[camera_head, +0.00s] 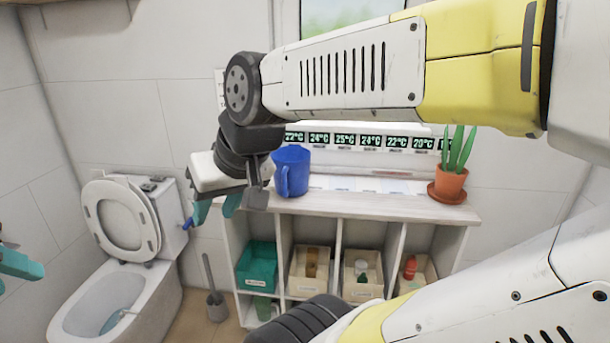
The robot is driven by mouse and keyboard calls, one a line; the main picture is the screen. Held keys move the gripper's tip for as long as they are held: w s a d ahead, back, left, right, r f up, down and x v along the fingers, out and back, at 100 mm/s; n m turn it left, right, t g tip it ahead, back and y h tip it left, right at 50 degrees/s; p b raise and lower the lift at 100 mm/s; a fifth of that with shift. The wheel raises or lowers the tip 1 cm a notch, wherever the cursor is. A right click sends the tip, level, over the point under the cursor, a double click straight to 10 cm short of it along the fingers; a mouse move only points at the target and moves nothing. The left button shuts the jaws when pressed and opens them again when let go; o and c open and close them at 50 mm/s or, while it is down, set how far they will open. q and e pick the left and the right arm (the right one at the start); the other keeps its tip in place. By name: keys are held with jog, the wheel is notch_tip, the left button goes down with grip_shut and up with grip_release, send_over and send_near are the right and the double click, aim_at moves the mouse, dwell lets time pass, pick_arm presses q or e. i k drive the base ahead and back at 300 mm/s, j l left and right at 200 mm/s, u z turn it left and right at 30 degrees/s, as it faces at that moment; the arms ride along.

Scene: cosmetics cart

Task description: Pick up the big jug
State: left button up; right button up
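The big jug is a blue pitcher (293,168) standing upright at the left end of the shelf unit's top, its handle toward the front left. My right gripper (215,211) hangs to the left of the jug, with its two teal fingers apart and nothing visible between them. Its dark wrist overlaps the jug's left edge in the picture; I cannot tell whether they touch. My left gripper (14,262) shows only as teal finger parts at the left edge, so its opening is unclear.
A white shelf unit (400,212) holds several bins below. A potted plant (450,182) stands at its right end, before a row of temperature displays (345,140). A toilet (120,290) and brush (216,304) are at left. My arm links block the right side.

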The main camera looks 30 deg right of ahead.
aim_at(290, 174)
jog(key=z, duration=1.2)
jog(key=u, duration=1.4)
jog(key=z, duration=1.4)
